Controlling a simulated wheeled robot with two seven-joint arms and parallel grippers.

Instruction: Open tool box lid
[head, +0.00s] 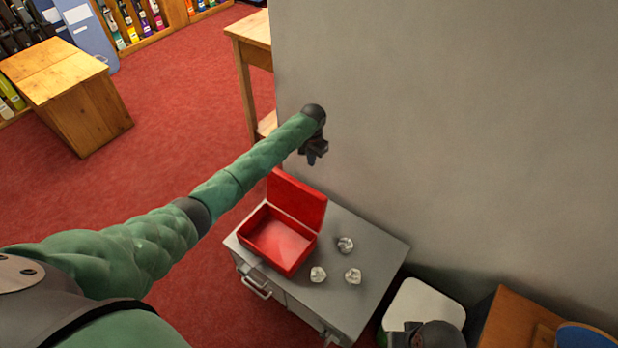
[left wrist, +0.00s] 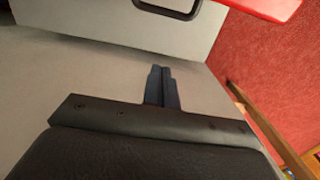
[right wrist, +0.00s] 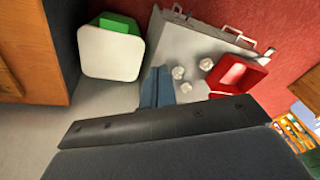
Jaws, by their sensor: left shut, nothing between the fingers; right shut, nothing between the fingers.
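The red tool box (head: 275,240) sits on a grey cabinet (head: 365,250) in the head view. Its lid (head: 297,200) stands raised at the back, and the inside of the box is visible and looks empty. My left gripper (head: 314,158) is shut and empty, above and behind the lid near the grey wall, apart from the lid. The left wrist view shows its closed fingers (left wrist: 161,85) and a red edge (left wrist: 250,6) at the top. My right gripper's fingers (right wrist: 157,86) are shut and empty in the right wrist view, with the open tool box (right wrist: 238,75) off to the right.
Several crumpled white pieces, one of them here (head: 318,274), lie beside the box on the cabinet. A white-topped bin (head: 425,300) stands right of the cabinet, near a wooden piece (head: 510,320). The grey wall (head: 450,120) rises behind. Red carpet (head: 170,150) is clear at left.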

